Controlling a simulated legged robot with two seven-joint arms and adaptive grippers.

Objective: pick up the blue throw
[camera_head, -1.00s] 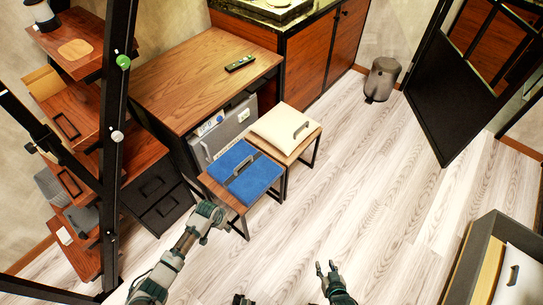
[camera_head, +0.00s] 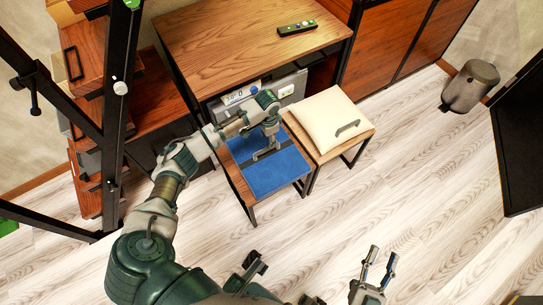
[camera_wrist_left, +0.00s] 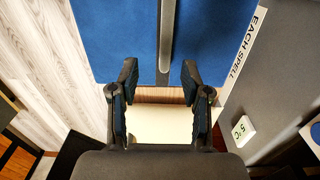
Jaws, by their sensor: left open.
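The blue throw (camera_head: 282,174) lies flat on a small wood-topped stool with dark legs. A dark strap-like handle (camera_wrist_left: 167,35) runs across the throw. My left gripper (camera_head: 265,150) is over the throw, near the handle, and hides part of both. In the left wrist view my left gripper (camera_wrist_left: 160,78) is open and empty, its fingers apart. The throw (camera_wrist_left: 115,40) and handle show just beyond the fingertips there. I cannot tell the exact gap to the handle. My right gripper (camera_head: 378,268) is low in the head view, away from the throw, its fingers apart and empty.
A second stool with a cream cushion (camera_head: 325,118) stands right beside the throw's stool. A wooden desk (camera_head: 235,45) with a remote (camera_head: 297,28) and a grey box (camera_head: 285,88) under it are behind. A black frame (camera_head: 118,90) rises at left.

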